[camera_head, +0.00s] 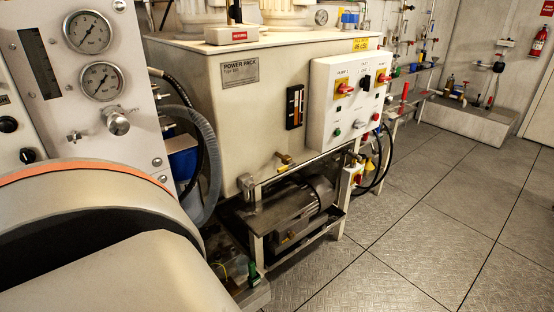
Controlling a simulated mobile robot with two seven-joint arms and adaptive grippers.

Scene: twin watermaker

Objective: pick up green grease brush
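I cannot clearly make out a green grease brush. A small green object (252,274) shows low down beside the front leg of the power pack's frame, next to some clear items; it is too small to identify. Neither of my grippers is in view. A large rounded cream shape with an orange band fills the lower left and hides what lies behind it.
The cream power pack tank (222,110) stands on a metal frame over a motor (300,205). A control box (345,100) juts from its front. A gauge panel (125,125) and hoses (205,150) are at left. The tiled floor (430,220) at right is clear.

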